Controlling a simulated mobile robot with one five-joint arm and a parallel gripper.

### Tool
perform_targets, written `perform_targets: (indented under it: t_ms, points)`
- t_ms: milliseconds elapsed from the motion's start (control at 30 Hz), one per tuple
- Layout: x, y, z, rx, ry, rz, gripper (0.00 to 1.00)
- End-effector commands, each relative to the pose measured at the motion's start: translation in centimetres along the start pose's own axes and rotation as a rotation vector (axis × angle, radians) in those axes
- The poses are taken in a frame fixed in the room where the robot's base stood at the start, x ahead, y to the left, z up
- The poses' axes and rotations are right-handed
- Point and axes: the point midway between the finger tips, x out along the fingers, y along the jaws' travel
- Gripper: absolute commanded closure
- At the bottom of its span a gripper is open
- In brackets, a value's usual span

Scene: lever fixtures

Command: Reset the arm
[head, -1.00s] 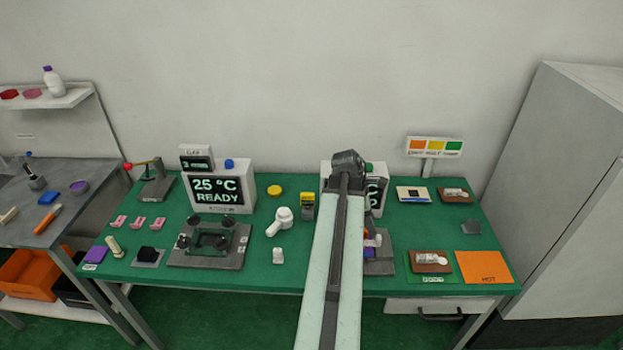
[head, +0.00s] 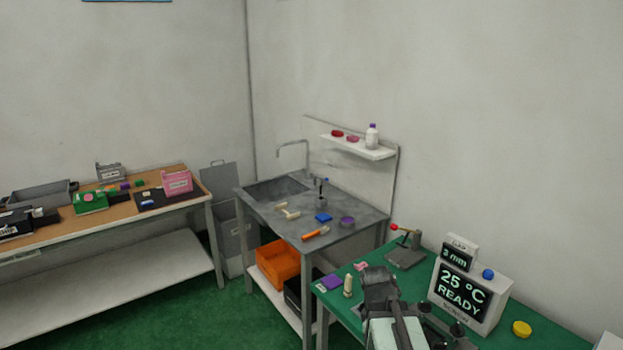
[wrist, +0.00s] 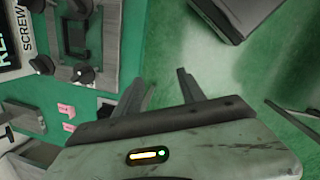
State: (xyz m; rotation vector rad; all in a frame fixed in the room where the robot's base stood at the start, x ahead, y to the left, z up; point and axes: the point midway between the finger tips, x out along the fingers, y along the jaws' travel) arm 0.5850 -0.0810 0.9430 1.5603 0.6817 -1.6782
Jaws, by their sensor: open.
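My arm shows at the bottom right in the head view, with its dark wrist housing over the green table (head: 333,300). In the wrist view my gripper (wrist: 160,90) has its two dark fingers apart with nothing between them. It is above the front of the green table, with the floor beyond. The fingertips are not clearly seen in the head view. A lever fixture with a red ball knob (head: 405,247) stands at the table's far left corner, well apart from my gripper.
A display box (head: 470,296) reading 25 °C READY stands on the green table, with a yellow disc (head: 522,328) right of it. A grey sink bench (head: 345,218) adjoins on the left, with an orange bin (head: 283,263) below. A wooden bench (head: 130,205) is farther left.

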Motion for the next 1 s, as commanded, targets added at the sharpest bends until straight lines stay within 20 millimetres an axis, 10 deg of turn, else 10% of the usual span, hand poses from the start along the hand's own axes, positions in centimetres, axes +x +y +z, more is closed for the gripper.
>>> perform_targets:
  t_ms: [133, 433, 1000]
  points:
    - [-0.9, -4.5, -5.1, 0.276, 0.062, -0.054, 0.53]
    - [-1.0, -5.9, -6.0, 0.86, 0.072, -0.148, 0.53]
    - [-1.0, -5.8, -5.9, 0.927, 0.067, -0.149, 0.64]
